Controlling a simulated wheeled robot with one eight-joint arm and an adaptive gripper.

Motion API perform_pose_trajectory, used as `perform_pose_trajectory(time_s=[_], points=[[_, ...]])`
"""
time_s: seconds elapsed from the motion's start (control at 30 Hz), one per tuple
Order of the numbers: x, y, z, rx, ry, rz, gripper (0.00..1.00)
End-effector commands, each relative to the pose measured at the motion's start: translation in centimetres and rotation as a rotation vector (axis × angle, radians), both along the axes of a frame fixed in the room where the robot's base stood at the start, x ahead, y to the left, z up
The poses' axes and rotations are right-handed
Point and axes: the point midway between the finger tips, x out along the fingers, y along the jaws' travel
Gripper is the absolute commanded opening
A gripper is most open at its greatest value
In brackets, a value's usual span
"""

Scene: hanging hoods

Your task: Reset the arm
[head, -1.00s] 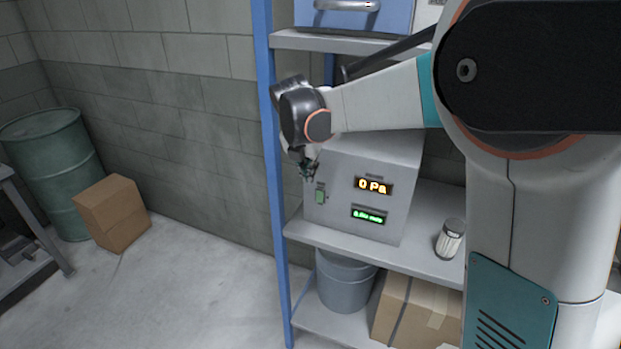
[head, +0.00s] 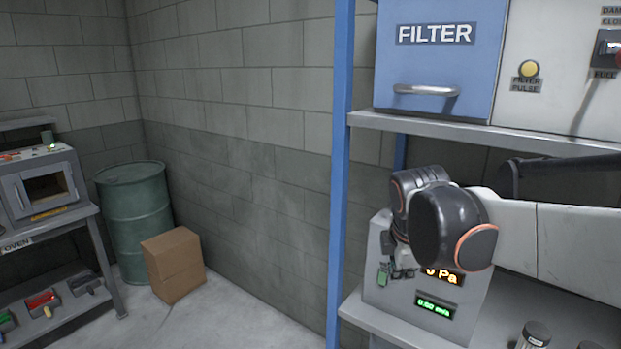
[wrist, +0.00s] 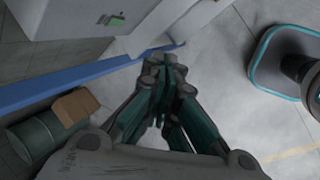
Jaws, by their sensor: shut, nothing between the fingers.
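My gripper (wrist: 165,62) is shut and empty in the wrist view, its teal and dark fingers drawn together at the tips. It points down toward bare floor, beside the blue shelf post (wrist: 70,88). In the head view my arm reaches in from the right.
A blue FILTER cabinet (head: 435,65) stands on the upper shelf (head: 460,133), above my arm. A jar (head: 535,335) stands on the lower shelf. At left are a green drum (head: 135,220), a cardboard box (head: 173,265) and an oven (head: 42,190) on a bench. Floor between is clear.

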Motion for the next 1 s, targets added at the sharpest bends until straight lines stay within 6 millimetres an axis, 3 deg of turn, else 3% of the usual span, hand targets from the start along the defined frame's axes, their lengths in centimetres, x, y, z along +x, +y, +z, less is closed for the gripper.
perform_pose_trajectory(time_s=[0.03, 0.3, 0.6, 0.8, 1.0], points=[[-1.7, -0.3, -0.3, 0.046, -0.023, -0.083, 0.00], [-9.3, -0.9, -1.9, 0.346, -0.141, -0.582, 0.00], [-16.4, -1.1, -5.7, 0.692, -0.228, -1.095, 0.00], [-18.5, -1.1, -7.4, 0.828, -0.248, -1.285, 0.00], [-18.9, -1.1, -7.7, 0.858, -0.252, -1.327, 0.00]])
